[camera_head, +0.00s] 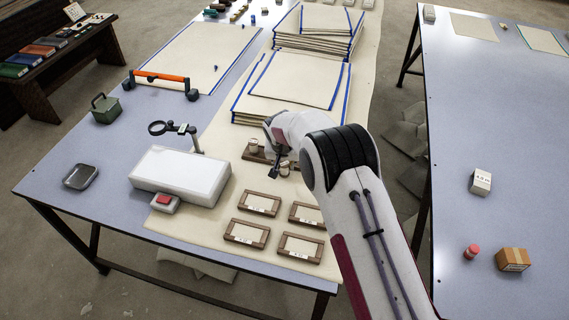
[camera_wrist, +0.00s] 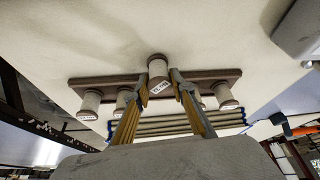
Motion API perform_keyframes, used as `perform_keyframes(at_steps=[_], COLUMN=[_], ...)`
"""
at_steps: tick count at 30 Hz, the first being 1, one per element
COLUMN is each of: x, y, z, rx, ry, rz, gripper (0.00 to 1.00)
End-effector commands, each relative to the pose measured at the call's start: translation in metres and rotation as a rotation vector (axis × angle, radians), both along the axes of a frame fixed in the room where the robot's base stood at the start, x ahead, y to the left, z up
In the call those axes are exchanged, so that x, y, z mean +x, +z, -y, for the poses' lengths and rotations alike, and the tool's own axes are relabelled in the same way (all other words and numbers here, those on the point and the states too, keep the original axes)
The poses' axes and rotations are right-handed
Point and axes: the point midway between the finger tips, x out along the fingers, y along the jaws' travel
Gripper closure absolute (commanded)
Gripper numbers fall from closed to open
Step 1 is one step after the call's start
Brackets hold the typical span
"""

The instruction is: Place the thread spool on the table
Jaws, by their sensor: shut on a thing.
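A pale thread spool with a white label (camera_wrist: 158,70) is between the fingertips of my gripper (camera_wrist: 160,86) in the wrist view, and the fingers are shut on it. It overlaps the dark wooden spool rack (camera_wrist: 205,78); I cannot tell whether it still touches the rack. Several other pale spools (camera_wrist: 91,103) stand along the rack. In the head view my gripper (camera_head: 274,173) is over the table (camera_head: 60,190), at the rack (camera_head: 250,157). My arm partly hides the rack and its spools there, and the held spool is not clear.
Several wooden label frames (camera_head: 259,203) lie on the cream cloth in front of the rack. A white box-like device (camera_head: 180,177) and a magnifier stand (camera_head: 158,128) are to the left. Stacked blue-edged cloths (camera_head: 292,82) lie behind. Bare table shows at the left.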

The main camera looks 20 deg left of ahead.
Motion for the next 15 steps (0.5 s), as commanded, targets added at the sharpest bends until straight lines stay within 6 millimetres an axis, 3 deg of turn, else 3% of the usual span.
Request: perform_keyframes(at_steps=[3, 4, 6, 15], x=[0.0000, 0.0000, -0.0001, 0.0000], y=[-0.0027, -0.0026, -0.0024, -0.0023], z=[0.0001, 0.0001, 0.0001, 0.0000], rx=[0.000, 0.000, 0.000, 0.000], ry=[0.000, 0.000, 0.000, 0.000], rz=[0.000, 0.000, 0.000, 0.000], gripper=[0.95, 0.71, 0.59, 0.59])
